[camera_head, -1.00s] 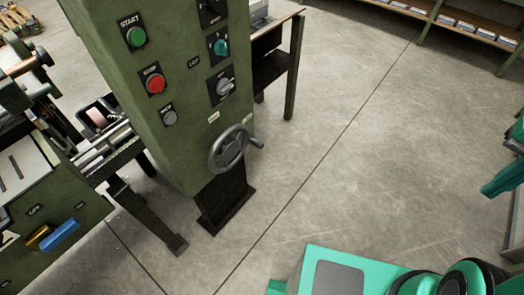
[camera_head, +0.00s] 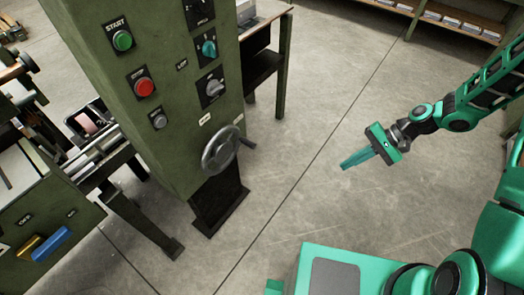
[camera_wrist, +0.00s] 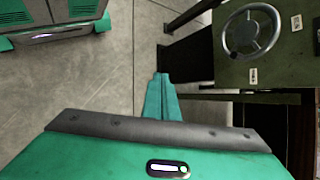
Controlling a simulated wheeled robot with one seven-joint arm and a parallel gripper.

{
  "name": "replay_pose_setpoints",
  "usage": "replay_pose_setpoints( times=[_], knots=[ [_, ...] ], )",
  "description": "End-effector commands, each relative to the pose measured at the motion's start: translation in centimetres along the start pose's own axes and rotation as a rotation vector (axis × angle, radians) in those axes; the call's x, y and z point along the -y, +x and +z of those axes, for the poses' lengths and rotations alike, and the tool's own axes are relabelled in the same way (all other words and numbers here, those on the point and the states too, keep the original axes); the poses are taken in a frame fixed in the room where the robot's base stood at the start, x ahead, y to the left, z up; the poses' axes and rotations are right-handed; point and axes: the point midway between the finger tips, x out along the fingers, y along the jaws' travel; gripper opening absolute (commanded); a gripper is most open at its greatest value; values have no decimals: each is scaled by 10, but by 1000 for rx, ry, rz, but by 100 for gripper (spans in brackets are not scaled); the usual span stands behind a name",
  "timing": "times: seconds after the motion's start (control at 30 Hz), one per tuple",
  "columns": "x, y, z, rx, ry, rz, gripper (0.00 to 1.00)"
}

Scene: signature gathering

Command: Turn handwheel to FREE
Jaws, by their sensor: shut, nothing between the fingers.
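The grey handwheel (camera_head: 220,148) with its side crank handle is mounted low on the front of the green machine cabinet (camera_head: 165,150). Small pale labels (camera_head: 204,119) sit just above it, too small to read in the head view.
Above the handwheel are a green button (camera_head: 122,41), a red button (camera_head: 144,88) and several knobs. A dark pedestal (camera_head: 220,200) stands beneath the cabinet. A side table (camera_head: 268,60) stands behind it. The concrete floor between gripper and machine is clear.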

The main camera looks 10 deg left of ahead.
Motion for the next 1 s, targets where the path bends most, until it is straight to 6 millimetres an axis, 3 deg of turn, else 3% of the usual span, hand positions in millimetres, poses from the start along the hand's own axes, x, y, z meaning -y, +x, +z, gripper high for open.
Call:
replay_pose_setpoints(
  times=[0.03, 0.2, 0.5, 0.7, 1.0],
  knots=[
    [4, 20, -2, 34, 16, -40, 0],
    [26, 74, -5, 126, 79, -185, 0],
    [65, 152, 0, 291, 245, -459, 0],
    [86, 192, 3, 398, 394, -648, 0],
    [105, 235, 3, 548, 664, -931, 0]
  ],
)
